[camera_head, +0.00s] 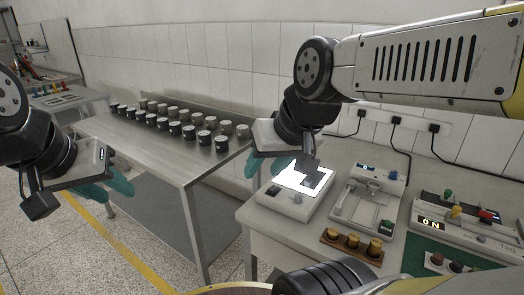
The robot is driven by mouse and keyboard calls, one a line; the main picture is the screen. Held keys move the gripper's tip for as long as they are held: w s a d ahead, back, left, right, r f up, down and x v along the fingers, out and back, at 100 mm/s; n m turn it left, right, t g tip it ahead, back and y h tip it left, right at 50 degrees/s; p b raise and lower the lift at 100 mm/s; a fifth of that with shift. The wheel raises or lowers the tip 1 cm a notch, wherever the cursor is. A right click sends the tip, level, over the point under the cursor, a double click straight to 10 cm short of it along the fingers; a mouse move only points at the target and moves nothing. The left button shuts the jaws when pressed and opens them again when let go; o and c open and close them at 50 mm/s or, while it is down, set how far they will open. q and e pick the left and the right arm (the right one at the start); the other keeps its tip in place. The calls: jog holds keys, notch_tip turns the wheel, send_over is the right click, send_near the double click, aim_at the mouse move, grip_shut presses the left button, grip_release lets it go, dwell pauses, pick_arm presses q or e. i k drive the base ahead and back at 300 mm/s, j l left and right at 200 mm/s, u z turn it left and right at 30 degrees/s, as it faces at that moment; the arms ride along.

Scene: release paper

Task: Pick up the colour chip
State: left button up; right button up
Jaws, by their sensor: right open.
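I cannot make out a colour chip for certain. A lit white panel (291,177) glows on top of a light box (290,207) on the right bench, and a dark grey patch (315,181) shows against it; I cannot tell if it is a chip. My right gripper (268,165) is above the back left of the light box, its teal fingers apart, with nothing visible between them. Its wrist hides part of the panel. My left gripper (107,188) hangs at the left, in front of the steel table, with teal fingers seen edge-on. I see nothing held in it.
Rows of dark, pale-topped pots (175,128) stand on the steel table (150,146). Cables hang behind.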

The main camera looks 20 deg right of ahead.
aim_at(456, 266)
jog(key=z, duration=2.6)
